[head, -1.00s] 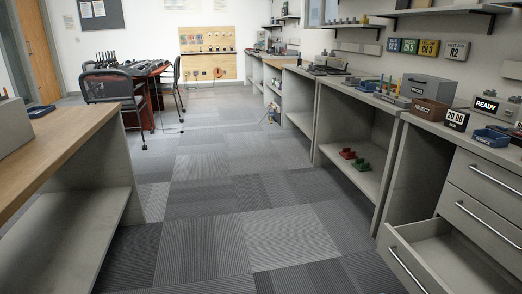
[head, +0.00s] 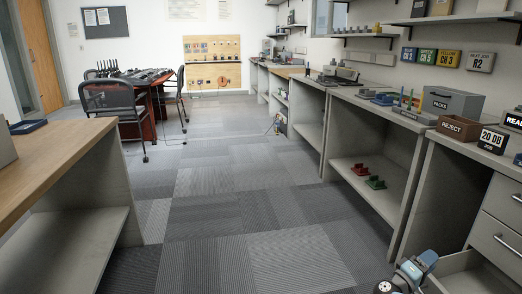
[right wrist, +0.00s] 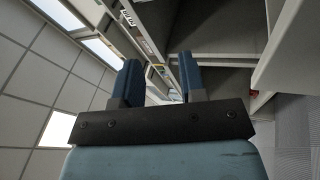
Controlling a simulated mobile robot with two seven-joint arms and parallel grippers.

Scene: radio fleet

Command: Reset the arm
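My right gripper (head: 408,273) shows at the bottom right edge of the head view, in front of the open drawer of the right-hand cabinet. In the right wrist view its two blue fingers (right wrist: 160,82) stand apart with nothing between them, so it is open and empty. The wrist view is tilted on its side, with ceiling panels at left and shelving at right. My left arm and gripper are not in the head view.
A grey counter (head: 385,108) runs along the right, bearing a REJECT bin (head: 460,128) and a PACKS box (head: 452,102). A wooden-topped bench (head: 62,158) stands at left. Chairs (head: 113,105) stand by a far desk. The carpeted aisle (head: 225,205) between is clear.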

